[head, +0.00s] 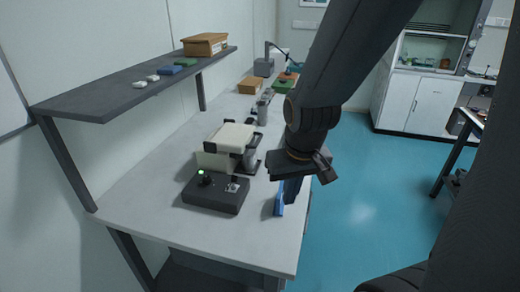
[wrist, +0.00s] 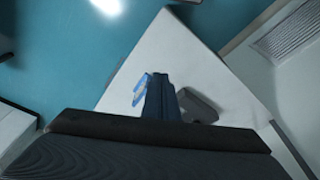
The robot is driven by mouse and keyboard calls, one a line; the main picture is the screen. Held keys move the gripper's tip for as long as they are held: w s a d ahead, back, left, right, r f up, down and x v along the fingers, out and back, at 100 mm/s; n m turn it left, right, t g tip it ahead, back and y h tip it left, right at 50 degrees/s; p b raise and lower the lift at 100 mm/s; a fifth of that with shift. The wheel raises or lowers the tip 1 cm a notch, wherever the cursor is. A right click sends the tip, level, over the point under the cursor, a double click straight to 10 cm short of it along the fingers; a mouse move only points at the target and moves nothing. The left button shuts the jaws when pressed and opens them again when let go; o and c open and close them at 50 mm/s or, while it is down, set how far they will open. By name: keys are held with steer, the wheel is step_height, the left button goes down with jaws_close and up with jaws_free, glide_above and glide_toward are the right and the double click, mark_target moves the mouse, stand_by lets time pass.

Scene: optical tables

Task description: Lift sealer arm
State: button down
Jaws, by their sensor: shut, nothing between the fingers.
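A cream and black device (head: 229,142), which may be the sealer, stands on the bench; I cannot tell its arm apart clearly. A dark control box (head: 215,195) with a green light and a knob is in front of it. My gripper (head: 291,200) is shut and empty, pointing down near the bench's right edge, right of both. In the wrist view my gripper (wrist: 158,76) hides part of a blue object (wrist: 139,91) beside it. The blue object also shows in the head view (head: 279,204), left of the fingers; contact is unclear.
The pale bench (head: 150,212) runs away from me, with small equipment and boxes farther back. A dark shelf (head: 90,101) on the left holds a cardboard box (head: 205,44) and small blocks. Teal floor (head: 360,210) is open to the right, with a white cabinet (head: 412,100) beyond.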

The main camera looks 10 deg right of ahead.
step_height(320, 180, down, 11)
steer(key=g+b, duration=0.1)
steer(key=b, duration=0.8)
steer(key=shift+w+f, duration=0.2)
steer(key=shift+w, duration=0.2)
steer(key=shift+a, duration=0.15)
